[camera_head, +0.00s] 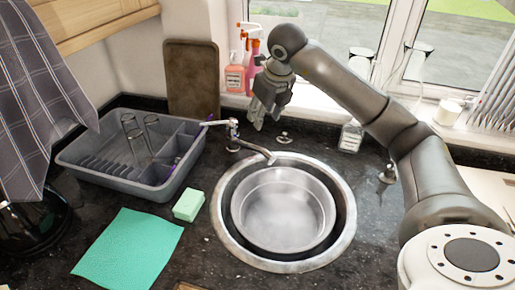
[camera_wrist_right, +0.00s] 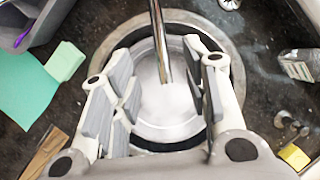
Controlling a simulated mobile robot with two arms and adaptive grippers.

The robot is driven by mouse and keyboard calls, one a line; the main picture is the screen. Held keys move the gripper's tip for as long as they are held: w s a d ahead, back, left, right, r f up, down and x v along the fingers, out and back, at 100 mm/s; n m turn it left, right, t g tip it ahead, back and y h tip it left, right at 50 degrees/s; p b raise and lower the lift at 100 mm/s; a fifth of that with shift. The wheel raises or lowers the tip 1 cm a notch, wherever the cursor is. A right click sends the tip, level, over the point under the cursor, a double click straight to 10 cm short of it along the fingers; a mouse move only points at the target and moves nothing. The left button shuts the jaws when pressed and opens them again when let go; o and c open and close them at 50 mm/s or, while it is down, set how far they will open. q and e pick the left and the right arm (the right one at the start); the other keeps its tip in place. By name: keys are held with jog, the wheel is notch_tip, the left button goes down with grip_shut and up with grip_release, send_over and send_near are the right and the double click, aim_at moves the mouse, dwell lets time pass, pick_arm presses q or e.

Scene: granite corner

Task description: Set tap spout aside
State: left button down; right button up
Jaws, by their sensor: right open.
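The chrome tap spout (camera_head: 255,147) reaches from the tap body (camera_head: 233,133) over the back rim of the round sink (camera_head: 341,190). A metal pan or basin (camera_head: 283,210) sits within the sink. My right gripper (camera_head: 260,118) is open above the counter, just behind the spout in the head view. In the right wrist view the spout (camera_wrist_right: 160,42) comes down from the top edge between the two open fingers of my right gripper (camera_wrist_right: 161,88). I see no contact between fingers and spout. My left gripper is not in view.
A grey dish rack (camera_head: 115,175) with glasses stands left of the tap. A green sponge (camera_head: 188,205) and a teal cloth (camera_head: 130,250) lie left of the sink. The counter right of the sink is mostly clear.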

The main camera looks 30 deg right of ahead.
jog(key=b, duration=0.6)
send_near(258, 147)
jog(key=shift+w+d+f, duration=0.2)
jog(key=shift+w+f, duration=0.05)
jog(key=shift+f, duration=0.25)
jog(key=shift+w+f, duration=0.1)
jog(key=shift+f, duration=0.2)
jog(key=p+x, duration=0.2)
jog(key=x, duration=0.6)
jog(key=shift+w+f, duration=0.1)
jog(key=shift+f, duration=0.1)
jog(key=shift+x, duration=0.75)
jog(key=shift+c, duration=0.3)
grip_shut()
